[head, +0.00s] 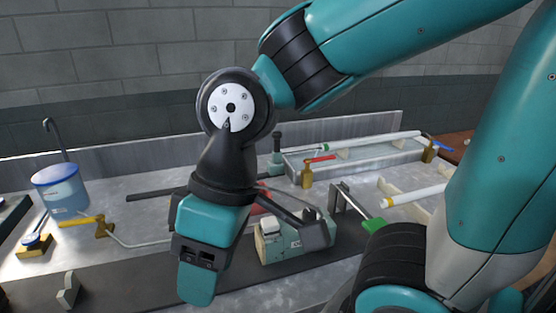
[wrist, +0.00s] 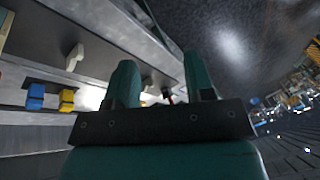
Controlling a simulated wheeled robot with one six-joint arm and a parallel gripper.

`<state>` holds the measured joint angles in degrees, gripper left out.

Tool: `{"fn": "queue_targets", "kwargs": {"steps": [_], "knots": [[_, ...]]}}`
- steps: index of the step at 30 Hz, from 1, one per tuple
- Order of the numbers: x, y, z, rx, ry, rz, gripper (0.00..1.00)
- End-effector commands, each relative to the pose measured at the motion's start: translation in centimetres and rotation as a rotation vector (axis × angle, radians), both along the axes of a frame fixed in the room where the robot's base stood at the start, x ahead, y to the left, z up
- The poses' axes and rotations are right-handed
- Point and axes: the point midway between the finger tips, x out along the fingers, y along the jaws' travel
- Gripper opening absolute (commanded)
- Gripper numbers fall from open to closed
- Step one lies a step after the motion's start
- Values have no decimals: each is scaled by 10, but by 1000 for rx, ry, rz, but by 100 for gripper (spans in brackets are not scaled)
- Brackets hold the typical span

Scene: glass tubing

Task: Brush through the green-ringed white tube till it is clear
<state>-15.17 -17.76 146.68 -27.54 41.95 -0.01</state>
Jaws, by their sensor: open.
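In the head view a white tube (head: 375,140) with a green ring (head: 323,147) at its left end lies at the back right, over a pale metal tray. I cannot see inside its bore. A green handle (head: 373,225) on a thin metal rod sits right of centre; whether it carries a brush is unclear. My gripper (head: 197,270) hangs in the front middle, well apart from the tube. In the wrist view my gripper (wrist: 162,85) has its two teal fingers spread with nothing held between them.
A blue-topped tub (head: 61,190) stands at left, near a yellow-handled tool (head: 80,221) and a blue-handled tool (head: 36,239). A grey-green device (head: 285,243) is right of my gripper.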

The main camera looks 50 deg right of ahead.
Motion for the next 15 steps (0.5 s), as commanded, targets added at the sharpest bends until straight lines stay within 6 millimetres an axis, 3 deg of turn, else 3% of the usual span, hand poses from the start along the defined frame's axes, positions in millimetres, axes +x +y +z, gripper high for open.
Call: {"fn": "queue_targets", "kwargs": {"steps": [11,13,15], "knots": [[0,0,0,0,0,0,49],[6,-2,4,-5,-1,-22,49],[27,-8,12,-24,0,-95,49]]}}
